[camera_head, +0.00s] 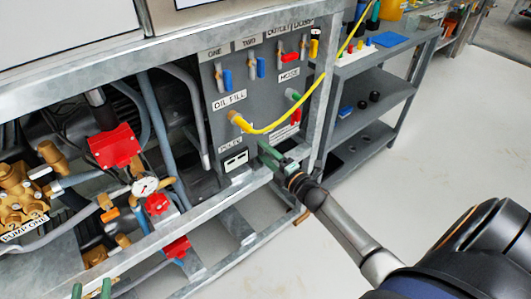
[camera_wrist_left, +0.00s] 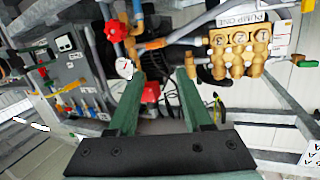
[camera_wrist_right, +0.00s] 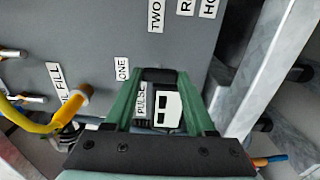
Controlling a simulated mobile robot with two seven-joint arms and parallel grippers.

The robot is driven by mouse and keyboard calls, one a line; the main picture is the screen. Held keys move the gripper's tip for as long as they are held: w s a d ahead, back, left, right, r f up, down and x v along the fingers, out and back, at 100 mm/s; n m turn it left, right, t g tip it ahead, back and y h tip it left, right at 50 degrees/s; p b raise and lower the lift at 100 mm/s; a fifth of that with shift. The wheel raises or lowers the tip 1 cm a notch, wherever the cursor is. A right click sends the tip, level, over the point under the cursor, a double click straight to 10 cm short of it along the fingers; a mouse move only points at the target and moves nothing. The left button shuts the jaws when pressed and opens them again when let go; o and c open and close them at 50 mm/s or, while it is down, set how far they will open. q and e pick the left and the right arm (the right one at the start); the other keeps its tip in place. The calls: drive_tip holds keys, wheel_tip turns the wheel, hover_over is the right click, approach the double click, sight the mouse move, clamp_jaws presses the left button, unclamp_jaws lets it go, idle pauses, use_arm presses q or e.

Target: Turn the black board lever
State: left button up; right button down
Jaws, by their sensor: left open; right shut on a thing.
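The dark grey control board (camera_head: 262,85) stands in the metal frame in the head view. My right gripper (camera_head: 266,152) reaches its lower right part, beside a white socket plate (camera_head: 236,160). In the right wrist view, a black piece (camera_wrist_right: 160,75), seemingly the black lever, sits between the green fingertips, and the gripper is shut on it. The PULSE label (camera_wrist_right: 142,100) and the white plate show between the fingers. The lever is hidden in the head view. My left gripper (camera_head: 91,290) is open and empty at the lower left, facing the brass pump (camera_wrist_left: 238,50) in the left wrist view.
A yellow hose (camera_head: 283,122) curves from the board near OIL FILL. Blue and red-handled levers line the board's upper part. Red valves and a gauge (camera_head: 145,187) are at left. A metal frame rail runs below the board. Shelves (camera_head: 370,100) stand at right; the floor there is clear.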

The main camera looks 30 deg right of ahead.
drive_tip(key=shift+c, duration=1.2)
unclamp_jaws()
drive_tip(key=shift+s, duration=0.1)
drive_tip(key=shift+s, duration=0.35)
use_arm(q)
drive_tip(key=s+f+n+g+y+p, duration=0.1)
drive_tip(key=s+f+g, duration=0.3)
drive_tip(key=f, duration=0.6)
drive_tip(key=shift+s+f+g+p, duration=0.2)
drive_tip(key=shift+s+g+p, duration=0.2)
drive_tip(key=shift+p, duration=0.1)
use_arm(e)
drive_tip(key=s+d, duration=0.1)
drive_tip(key=s, duration=1)
drive_tip(key=shift+s, duration=0.3)
